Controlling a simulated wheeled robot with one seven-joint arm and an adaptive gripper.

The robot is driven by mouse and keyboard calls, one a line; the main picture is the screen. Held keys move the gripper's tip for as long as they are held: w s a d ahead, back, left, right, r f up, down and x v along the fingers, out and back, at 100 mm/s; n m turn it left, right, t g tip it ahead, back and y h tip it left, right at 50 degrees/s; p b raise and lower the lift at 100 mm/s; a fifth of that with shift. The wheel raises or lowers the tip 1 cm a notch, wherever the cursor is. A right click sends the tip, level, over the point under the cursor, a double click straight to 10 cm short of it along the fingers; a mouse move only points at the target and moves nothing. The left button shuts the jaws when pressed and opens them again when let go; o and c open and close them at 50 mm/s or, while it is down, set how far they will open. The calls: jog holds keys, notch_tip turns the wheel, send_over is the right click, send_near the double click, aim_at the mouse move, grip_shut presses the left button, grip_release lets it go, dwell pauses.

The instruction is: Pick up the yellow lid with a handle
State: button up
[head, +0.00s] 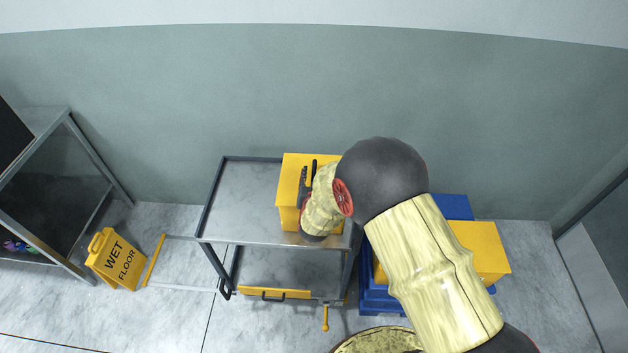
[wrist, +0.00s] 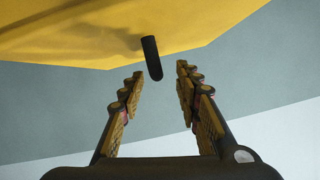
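A yellow lid (head: 289,178) shows as the flat top of a boxy yellow shape on the cart's upper shelf. Its black handle (head: 314,165) stands up beside my gripper (head: 304,187). My arm hides the lid's right part. In the wrist view the yellow lid (wrist: 70,35) fills the upper left, and the dark handle (wrist: 152,59) sticks out from it. My gripper (wrist: 158,72) is open there, with its two fingers well apart. The handle lies between the fingertips in the picture, with gaps on both sides. I cannot tell whether it is within their reach.
The metal cart (head: 245,200) has clear shelf space left of the lid. A yellow piece with a dark handle (head: 272,293) lies at the lower shelf's front. Blue bins with a yellow top (head: 485,248) stand at the right. A wet-floor sign (head: 115,260) stands at the left.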

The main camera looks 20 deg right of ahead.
jog(key=x, duration=0.4)
jog(key=shift+w+d+b, duration=0.2)
jog(key=shift+d+b, duration=0.05)
jog(key=shift+b, duration=0.1)
jog(key=shift+c, duration=0.6)
jog(key=c, duration=0.7)
grip_shut()
